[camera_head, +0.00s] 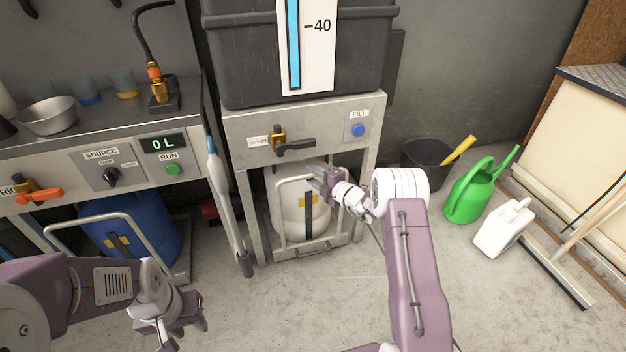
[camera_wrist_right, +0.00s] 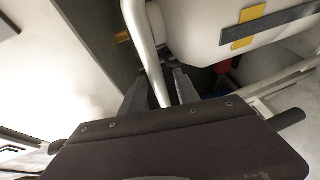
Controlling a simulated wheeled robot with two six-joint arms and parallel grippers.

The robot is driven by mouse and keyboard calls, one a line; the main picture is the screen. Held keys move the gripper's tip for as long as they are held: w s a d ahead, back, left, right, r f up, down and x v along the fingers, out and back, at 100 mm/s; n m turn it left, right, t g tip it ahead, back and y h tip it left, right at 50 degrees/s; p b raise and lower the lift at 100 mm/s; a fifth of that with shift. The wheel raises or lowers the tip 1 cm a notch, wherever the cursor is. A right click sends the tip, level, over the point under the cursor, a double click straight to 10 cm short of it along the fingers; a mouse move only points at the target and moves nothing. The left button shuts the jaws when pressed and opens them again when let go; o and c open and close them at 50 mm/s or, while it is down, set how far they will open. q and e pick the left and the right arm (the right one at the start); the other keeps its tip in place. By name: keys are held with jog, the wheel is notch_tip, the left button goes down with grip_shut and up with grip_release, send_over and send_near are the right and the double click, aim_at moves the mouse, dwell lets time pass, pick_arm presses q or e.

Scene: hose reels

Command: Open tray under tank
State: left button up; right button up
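The dark tank (camera_head: 300,55) with a "-40" gauge stands on a grey metal stand (camera_head: 240,130). Under it, a low tray (camera_head: 318,247) with an upright tubular handle (camera_head: 279,205) carries a white canister (camera_head: 300,218); the tray sits within the stand's legs. My right gripper (camera_head: 318,180) is at the upper part of this handle. In the right wrist view, the handle (camera_wrist_right: 149,62) runs between the two fingers (camera_wrist_right: 158,90), which look apart with a gap beside the tube. My left gripper (camera_head: 190,318) is low at the left, away from the tray, its fingers unclear.
A workbench (camera_head: 75,135) stands left, with a blue barrel (camera_head: 135,235) beneath. A grey pole (camera_head: 222,190) leans beside the stand. At right are a black bucket (camera_head: 425,165), green watering can (camera_head: 470,195) and white jug (camera_head: 502,230). Floor before the tray is clear.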

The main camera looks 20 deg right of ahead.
grip_shut()
dwell(1.4)
